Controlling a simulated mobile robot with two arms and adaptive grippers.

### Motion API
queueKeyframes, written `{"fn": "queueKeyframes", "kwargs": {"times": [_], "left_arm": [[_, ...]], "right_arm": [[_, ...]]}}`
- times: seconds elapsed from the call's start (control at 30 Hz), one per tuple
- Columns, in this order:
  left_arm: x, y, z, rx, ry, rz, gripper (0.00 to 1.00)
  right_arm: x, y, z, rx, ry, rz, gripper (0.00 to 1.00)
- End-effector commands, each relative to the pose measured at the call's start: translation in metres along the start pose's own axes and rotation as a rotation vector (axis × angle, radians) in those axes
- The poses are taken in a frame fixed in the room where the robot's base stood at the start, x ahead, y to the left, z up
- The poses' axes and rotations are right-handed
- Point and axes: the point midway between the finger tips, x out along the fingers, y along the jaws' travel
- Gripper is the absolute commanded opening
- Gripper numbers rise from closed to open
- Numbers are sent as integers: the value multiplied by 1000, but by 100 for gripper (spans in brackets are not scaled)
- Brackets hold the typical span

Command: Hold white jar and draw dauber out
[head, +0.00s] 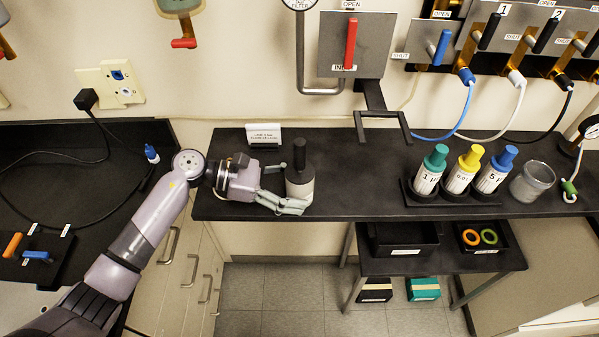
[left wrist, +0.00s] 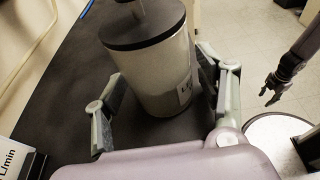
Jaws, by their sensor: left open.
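The white jar (head: 299,190) stands upright on the dark bench shelf, left of centre. It has a black lid, and the dauber's black handle (head: 299,151) rises from it; the dauber below the lid is hidden. My left gripper (head: 286,192) is at the jar from the left, level with its body. In the left wrist view the white jar (left wrist: 165,75) stands between the two open fingers (left wrist: 163,100), with a gap at the left finger; contact at the right finger is unclear. My right gripper (left wrist: 273,92) shows small at the right of that view, away from the jar.
A small placard (head: 264,136) stands behind my left wrist. A black bracket (head: 382,128) juts from the wall right of the jar. Farther right are a rack (head: 412,198) with several capped bottles and a glass beaker (head: 533,183). The shelf between jar and rack is clear.

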Motion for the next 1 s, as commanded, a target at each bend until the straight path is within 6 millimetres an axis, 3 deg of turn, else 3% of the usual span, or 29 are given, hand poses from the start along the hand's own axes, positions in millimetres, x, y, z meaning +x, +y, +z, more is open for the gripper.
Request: {"fn": "queueKeyframes", "kwargs": {"times": [0.3,1.0], "left_arm": [[1,0,1,0,0,1,64],[1,0,0,0,0,1,18]], "right_arm": [[0,0,0,0,0,0,40],[0,-2,2,1,-3,-3,40]]}}
